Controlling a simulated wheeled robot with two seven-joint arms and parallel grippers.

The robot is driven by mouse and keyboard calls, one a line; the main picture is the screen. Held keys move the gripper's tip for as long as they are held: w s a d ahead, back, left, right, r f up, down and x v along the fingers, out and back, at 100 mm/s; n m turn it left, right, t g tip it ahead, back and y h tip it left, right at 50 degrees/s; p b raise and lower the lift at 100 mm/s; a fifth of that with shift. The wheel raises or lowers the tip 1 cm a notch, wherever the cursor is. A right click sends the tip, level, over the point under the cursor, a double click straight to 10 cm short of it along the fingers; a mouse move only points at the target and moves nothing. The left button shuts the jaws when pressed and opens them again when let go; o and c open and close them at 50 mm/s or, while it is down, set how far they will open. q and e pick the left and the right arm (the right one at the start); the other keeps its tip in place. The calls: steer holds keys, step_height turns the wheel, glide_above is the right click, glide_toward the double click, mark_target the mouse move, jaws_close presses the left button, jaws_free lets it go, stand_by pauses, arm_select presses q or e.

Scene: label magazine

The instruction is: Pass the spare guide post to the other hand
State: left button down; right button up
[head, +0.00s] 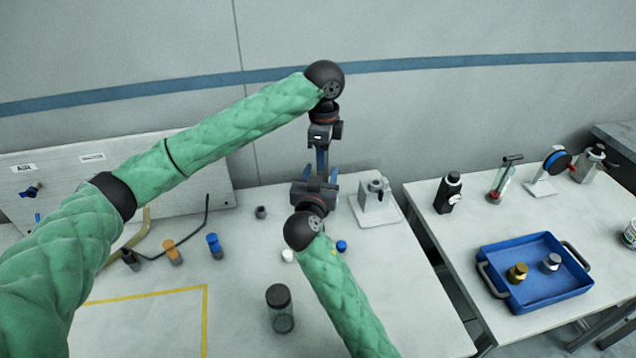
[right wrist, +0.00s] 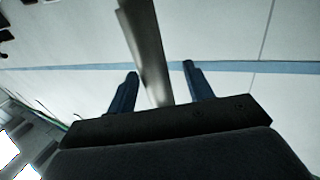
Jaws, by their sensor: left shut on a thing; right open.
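The spare guide post (right wrist: 150,55) is a grey metal bar in the right wrist view. It runs from the top edge down between the two blue fingers of my right gripper (right wrist: 160,70), with gaps to both. My right gripper is open and points up in the head view (head: 319,175). My left gripper (head: 322,158) hangs down just above it, shut on the post. In the head view the grippers hide most or all of the post. I cannot tell how deep it sits between the right fingers.
A dark-capped jar (head: 281,310) stands near my right forearm. An orange bottle (head: 173,252) and a blue bottle (head: 214,245) stand to the left. A grey fixture (head: 376,204) stands behind on the right. A blue tray (head: 510,302) is on the right table.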

steer(key=shift+w, duration=0.5)
jaws_close()
arm_select(q)
steer(key=c, duration=1.1)
jaws_free()
arm_select(e)
steer(key=shift+r, duration=0.1)
arm_select(q)
steer(key=shift+o, duration=0.2)
steer(key=shift+r, duration=0.1)
